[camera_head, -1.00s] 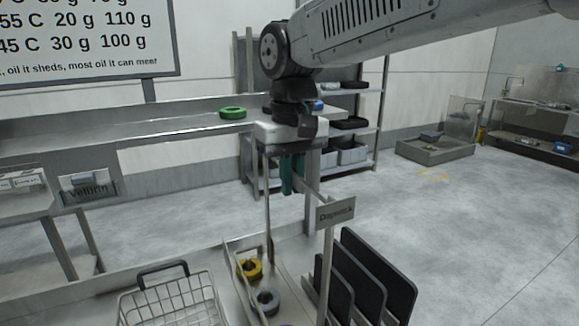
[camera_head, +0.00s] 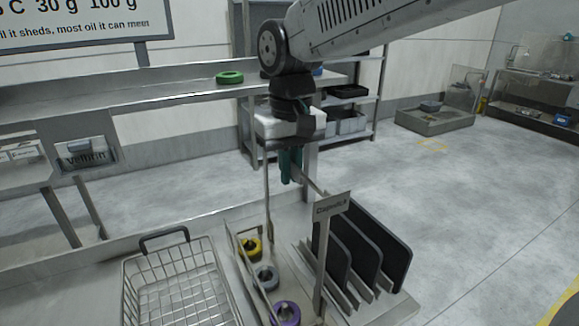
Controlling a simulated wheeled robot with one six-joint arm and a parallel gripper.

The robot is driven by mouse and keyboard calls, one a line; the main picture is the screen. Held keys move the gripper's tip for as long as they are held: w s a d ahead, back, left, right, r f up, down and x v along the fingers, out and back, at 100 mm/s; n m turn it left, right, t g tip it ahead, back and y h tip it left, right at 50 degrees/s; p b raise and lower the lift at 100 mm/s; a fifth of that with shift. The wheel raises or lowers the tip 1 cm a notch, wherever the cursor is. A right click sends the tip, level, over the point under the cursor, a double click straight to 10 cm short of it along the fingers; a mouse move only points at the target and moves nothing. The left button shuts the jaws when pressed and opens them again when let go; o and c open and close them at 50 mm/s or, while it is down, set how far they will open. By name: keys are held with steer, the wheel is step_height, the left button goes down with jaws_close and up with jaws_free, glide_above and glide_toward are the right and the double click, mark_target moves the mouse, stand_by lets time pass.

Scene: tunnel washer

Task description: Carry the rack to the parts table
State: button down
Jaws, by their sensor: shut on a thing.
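The rack is a narrow metal carrier with thin posts, a high top bar and a small lettered sign (camera_head: 332,205). It holds a yellow ring (camera_head: 251,248), a grey ring (camera_head: 265,277) and a purple ring (camera_head: 286,313). My gripper (camera_head: 291,178), with teal fingers, is shut on the rack's top bar, above the rings. The fingertips partly hide the bar. The rack's base is over a metal tabletop (camera_head: 85,290), between a wire basket and dark plates. I cannot tell whether it touches the top. No label shows which surface is the parts table.
The wire basket (camera_head: 185,285) is close on the rack's left; upright dark plates (camera_head: 378,240) are close on its right. Behind runs a long bench (camera_head: 150,90) with a green ring (camera_head: 230,77). Shelving (camera_head: 370,110) stands at the back.

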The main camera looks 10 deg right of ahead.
steer(key=shift+s+r, duration=0.1)
steer(key=shift+f, duration=0.2)
stand_by(0.4)
steer(key=shift+f, duration=0.4)
stand_by(0.4)
steer(key=shift+f, duration=1.3)
steer(key=c, duration=1.5)
jaws_free()
steer(key=shift+o, duration=0.2)
steer(key=shift+f, duration=0.15)
